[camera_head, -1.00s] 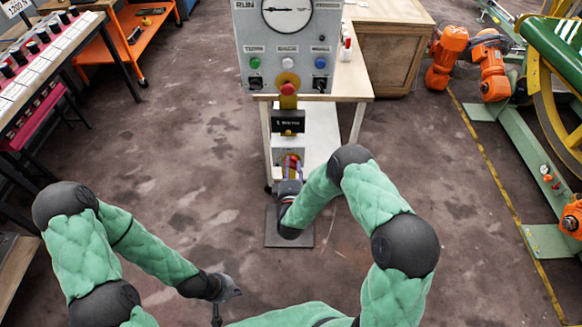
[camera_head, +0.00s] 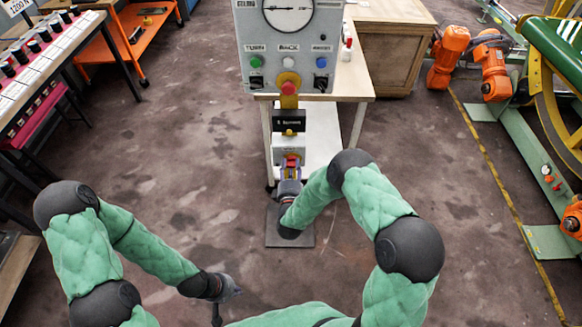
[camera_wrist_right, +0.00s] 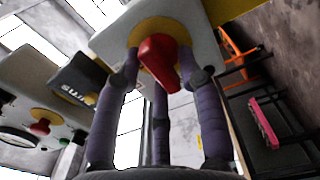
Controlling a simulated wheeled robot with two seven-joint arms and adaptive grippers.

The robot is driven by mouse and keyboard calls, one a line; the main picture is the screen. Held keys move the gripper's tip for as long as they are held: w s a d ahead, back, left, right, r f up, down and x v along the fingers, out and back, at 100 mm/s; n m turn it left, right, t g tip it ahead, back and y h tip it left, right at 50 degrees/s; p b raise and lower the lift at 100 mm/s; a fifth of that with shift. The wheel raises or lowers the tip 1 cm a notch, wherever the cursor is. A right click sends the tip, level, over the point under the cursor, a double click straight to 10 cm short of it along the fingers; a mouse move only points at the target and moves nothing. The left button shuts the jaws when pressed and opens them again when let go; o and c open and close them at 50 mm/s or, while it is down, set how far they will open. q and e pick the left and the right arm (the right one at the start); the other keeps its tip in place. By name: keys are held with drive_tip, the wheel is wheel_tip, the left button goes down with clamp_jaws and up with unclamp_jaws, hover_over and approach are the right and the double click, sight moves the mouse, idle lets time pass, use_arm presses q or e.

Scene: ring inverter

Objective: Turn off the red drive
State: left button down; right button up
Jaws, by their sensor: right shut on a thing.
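The red drive switch is a red handle (camera_wrist_right: 158,60) on a yellow disc (camera_wrist_right: 190,28), on the front of a white box (camera_wrist_right: 110,42). In the head view the red handle (camera_head: 291,161) shows low on the stand, under a black label plate (camera_head: 289,121). My right gripper (camera_wrist_right: 158,72) has its purple fingers around the red handle and is shut on it. In the head view my right gripper (camera_head: 291,172) is partly hidden by its own wrist. My left gripper (camera_head: 229,289) hangs low over the floor, away from the switch; its fingers are too small to read.
Above the switch stands a grey panel (camera_head: 262,45) with a gauge, coloured buttons and a red mushroom knob (camera_head: 289,88) on yellow. A wooden table (camera_head: 358,88) is behind it. A bench (camera_head: 60,60) is at left, a green machine (camera_head: 550,50) at right. The floor between is open.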

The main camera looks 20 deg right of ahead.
drive_tip(key=shift+w+r, duration=0.15)
drive_tip(key=shift+r, duration=0.15)
drive_tip(key=o, duration=0.8)
drive_tip(key=shift+f, duration=0.15)
drive_tip(key=shift+s+a, duration=0.2)
drive_tip(key=shift+s, duration=0.4)
drive_tip(key=v, duration=1)
drive_tip(key=shift+s+a, duration=0.1)
drive_tip(key=shift+s, duration=0.3)
